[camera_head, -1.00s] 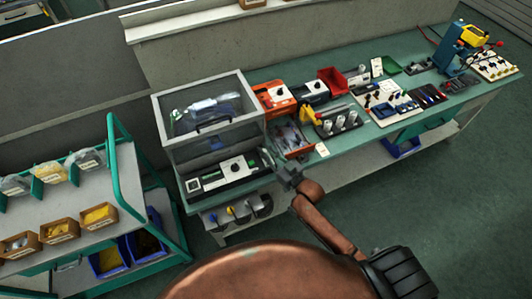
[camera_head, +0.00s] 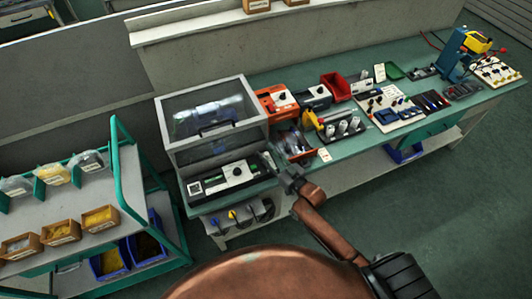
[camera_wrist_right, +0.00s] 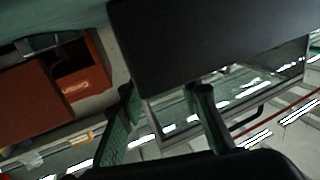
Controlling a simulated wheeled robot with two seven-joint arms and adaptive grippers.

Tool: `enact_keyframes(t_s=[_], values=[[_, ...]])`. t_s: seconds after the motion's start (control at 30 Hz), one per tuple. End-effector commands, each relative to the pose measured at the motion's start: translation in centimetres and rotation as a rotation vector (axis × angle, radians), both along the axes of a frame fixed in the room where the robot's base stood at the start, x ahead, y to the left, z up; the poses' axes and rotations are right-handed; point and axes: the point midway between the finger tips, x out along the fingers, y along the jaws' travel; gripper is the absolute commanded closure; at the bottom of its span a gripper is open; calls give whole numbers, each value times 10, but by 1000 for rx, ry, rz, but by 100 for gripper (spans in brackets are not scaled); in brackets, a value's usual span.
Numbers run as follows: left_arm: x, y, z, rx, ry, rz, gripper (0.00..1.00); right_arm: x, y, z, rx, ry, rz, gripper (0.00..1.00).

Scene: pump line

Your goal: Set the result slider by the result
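A pale control strip with a dark round knob and green parts (camera_head: 236,172) lies at the front left of the bench, below the clear-topped grey case (camera_head: 208,117). I cannot read its markings or tell which part is the result slider. My right gripper (camera_head: 284,172) is just right of this strip, near the bench's front edge. In the right wrist view its two fingers (camera_wrist_right: 164,97) stand apart with nothing held between them. A dark flat panel (camera_wrist_right: 210,45) fills the top of that view. My left gripper is not in view.
An orange device (camera_head: 275,101), a red bin (camera_head: 335,86) and a rack of pale cylinders (camera_head: 342,129) stand along the bench to the right. A green-framed cart (camera_head: 130,165) with bins stands at left. Open floor lies at right.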

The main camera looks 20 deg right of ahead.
Motion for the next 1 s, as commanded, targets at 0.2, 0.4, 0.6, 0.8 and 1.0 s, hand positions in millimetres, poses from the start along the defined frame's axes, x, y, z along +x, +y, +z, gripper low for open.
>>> enact_keyframes(t_s=[0.2, 0.4, 0.6, 0.8, 1.0], values=[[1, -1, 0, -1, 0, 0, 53, -37, -14, -2, -3, 5, -1, 69], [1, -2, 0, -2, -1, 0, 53, -76, -28, -2, -3, 3, 0, 69], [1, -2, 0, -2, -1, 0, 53, -100, -37, -1, -2, 2, 0, 69], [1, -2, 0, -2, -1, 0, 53, -108, -39, 0, -1, 1, 0, 69], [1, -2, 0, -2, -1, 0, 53, -107, -39, 0, -1, 1, 0, 69]])
